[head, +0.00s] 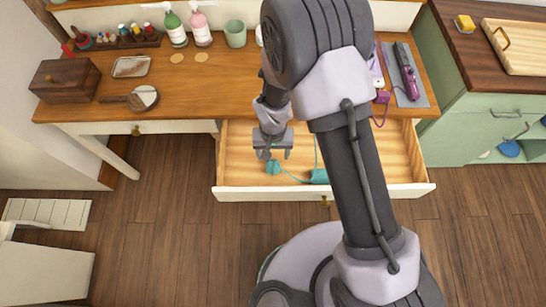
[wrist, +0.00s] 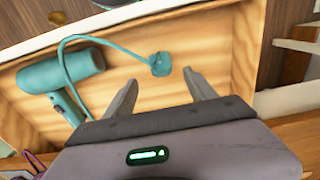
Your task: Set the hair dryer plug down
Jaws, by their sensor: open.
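The teal hair dryer plug (head: 272,167) lies in the open wooden drawer (head: 400,190), left of its middle. In the wrist view the plug (wrist: 160,63) rests on the bare drawer floor, just beyond the fingertips. My gripper (head: 272,153) is open and empty, above the drawer; its two fingers (wrist: 160,77) point at the plug with a gap between them. The teal hair dryer (head: 319,176) lies to the right in the same drawer, partly hidden by my arm. In the wrist view the hair dryer (wrist: 62,72) joins the plug by a curved teal cord (wrist: 92,41).
The desk top (head: 215,80) holds bottles, a cup (head: 235,33), a wooden box (head: 65,80) and a hand mirror (head: 143,97). A purple tool (head: 408,82) lies on a grey mat at right, its purple plug (head: 383,96) near the desk edge. The drawer floor around the teal plug is clear.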

